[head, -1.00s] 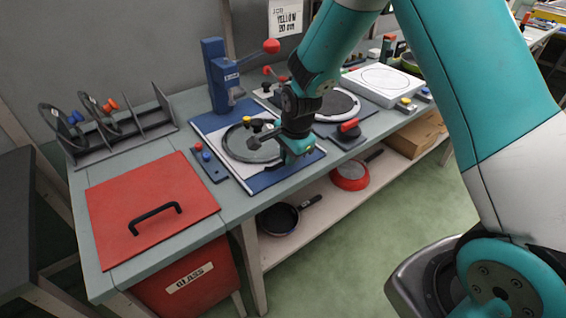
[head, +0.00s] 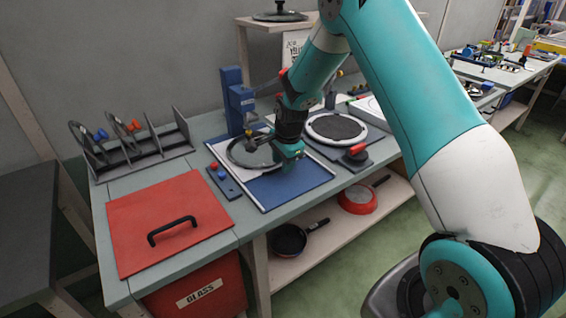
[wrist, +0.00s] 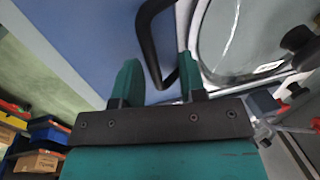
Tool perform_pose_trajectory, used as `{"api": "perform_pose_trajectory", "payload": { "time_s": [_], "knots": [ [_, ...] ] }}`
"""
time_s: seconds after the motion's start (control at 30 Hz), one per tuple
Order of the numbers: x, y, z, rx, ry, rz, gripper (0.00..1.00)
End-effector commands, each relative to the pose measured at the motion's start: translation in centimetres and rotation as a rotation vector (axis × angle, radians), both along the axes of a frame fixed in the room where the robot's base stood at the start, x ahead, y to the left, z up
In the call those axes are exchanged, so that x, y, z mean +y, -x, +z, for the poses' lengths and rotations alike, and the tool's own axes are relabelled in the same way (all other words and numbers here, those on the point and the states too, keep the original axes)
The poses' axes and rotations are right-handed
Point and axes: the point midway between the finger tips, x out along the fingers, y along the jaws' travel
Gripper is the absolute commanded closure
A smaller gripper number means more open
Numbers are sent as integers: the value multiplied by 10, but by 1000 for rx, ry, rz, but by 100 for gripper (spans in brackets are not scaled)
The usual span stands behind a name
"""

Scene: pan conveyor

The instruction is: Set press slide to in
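The press slide (head: 228,148) is a white plate on a blue base board (head: 292,186). A round glass lid (head: 245,157) lies on it, close to the blue press (head: 236,98). A wide strip of blue board is bare in front of the slide. My gripper (head: 290,158) is low over the front part of the slide. In the wrist view, my gripper (wrist: 160,78) is open. A black handle (wrist: 153,45) stands between its fingers, close by the right finger and apart from the left. I cannot tell whether it touches. The lid (wrist: 235,35) shows beyond.
A small panel with red and blue buttons (head: 222,180) sits left of the board. A red hatch with a black handle (head: 165,218) is at the left, near a lid rack (head: 135,145). A round dark plate (head: 337,128) and a red-knobbed control (head: 355,155) are at the right.

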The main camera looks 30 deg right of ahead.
Motion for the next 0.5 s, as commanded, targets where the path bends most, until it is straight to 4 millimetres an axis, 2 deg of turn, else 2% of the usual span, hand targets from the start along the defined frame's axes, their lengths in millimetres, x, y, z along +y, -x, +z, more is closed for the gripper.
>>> {"api": "perform_pose_trajectory", "payload": {
  "time_s": [0.27, 0.37, 0.5],
  "knots": [
    [-1, 1, 4, 2, 1, -1, 62],
    [-1, 3, 16, 1, 1, -1, 62],
    [-1, 8, 45, -3, 2, -1, 62]
  ]
}}
